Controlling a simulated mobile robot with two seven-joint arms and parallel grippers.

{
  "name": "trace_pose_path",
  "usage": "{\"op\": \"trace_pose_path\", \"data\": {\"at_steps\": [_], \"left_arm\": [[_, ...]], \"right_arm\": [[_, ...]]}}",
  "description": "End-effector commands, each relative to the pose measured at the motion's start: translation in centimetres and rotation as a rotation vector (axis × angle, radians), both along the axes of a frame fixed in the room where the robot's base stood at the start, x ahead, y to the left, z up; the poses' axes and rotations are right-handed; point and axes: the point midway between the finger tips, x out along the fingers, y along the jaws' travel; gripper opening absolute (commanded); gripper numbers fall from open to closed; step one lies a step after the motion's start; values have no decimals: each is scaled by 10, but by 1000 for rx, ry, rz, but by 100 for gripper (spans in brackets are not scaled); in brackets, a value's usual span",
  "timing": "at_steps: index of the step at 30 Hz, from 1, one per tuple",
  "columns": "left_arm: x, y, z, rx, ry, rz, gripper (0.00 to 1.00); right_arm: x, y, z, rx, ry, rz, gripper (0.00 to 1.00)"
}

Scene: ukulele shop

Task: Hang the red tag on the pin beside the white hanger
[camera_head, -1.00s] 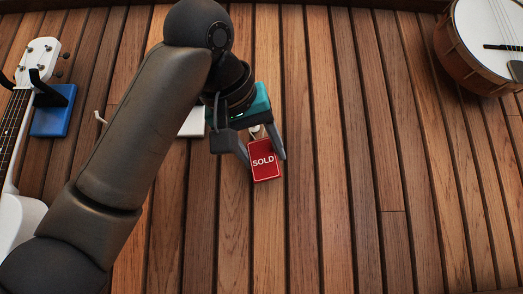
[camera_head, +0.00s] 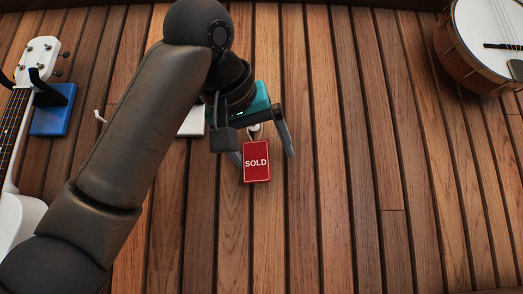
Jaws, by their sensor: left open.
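The red tag (camera_head: 257,169), marked SOLD, hangs upright against the plank wall by a loop at its top. A small white pin (camera_head: 254,130) shows at the loop, partly behind my gripper. My left gripper (camera_head: 262,153) is open, its fingers spread to either side of the tag's top and loop. The right finger stands clear of the tag; the left finger is close to its left edge, and I cannot tell whether it touches. The white hanger (camera_head: 192,122) is left of the tag, mostly hidden behind my left arm. My right gripper is not in view.
A white ukulele (camera_head: 22,140) hangs at the far left beside a blue hanger (camera_head: 53,112). Another white pin (camera_head: 100,117) sticks out left of my arm. A banjo (camera_head: 480,45) hangs at the upper right. The wall between tag and banjo is clear.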

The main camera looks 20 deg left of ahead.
Motion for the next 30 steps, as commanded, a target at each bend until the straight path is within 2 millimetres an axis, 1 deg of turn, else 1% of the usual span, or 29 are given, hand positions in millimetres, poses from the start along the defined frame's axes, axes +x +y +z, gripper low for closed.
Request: {"op": "trace_pose_path", "data": {"at_steps": [5,8,14,30], "left_arm": [[-6,1,2,-1,-1,1,91],[-19,1,6,-1,-3,-1,91],[-53,4,17,-1,-5,2,91],[-121,8,42,-1,-4,2,91]], "right_arm": [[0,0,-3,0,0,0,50],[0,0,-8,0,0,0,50],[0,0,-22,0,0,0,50],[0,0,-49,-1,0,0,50]]}}
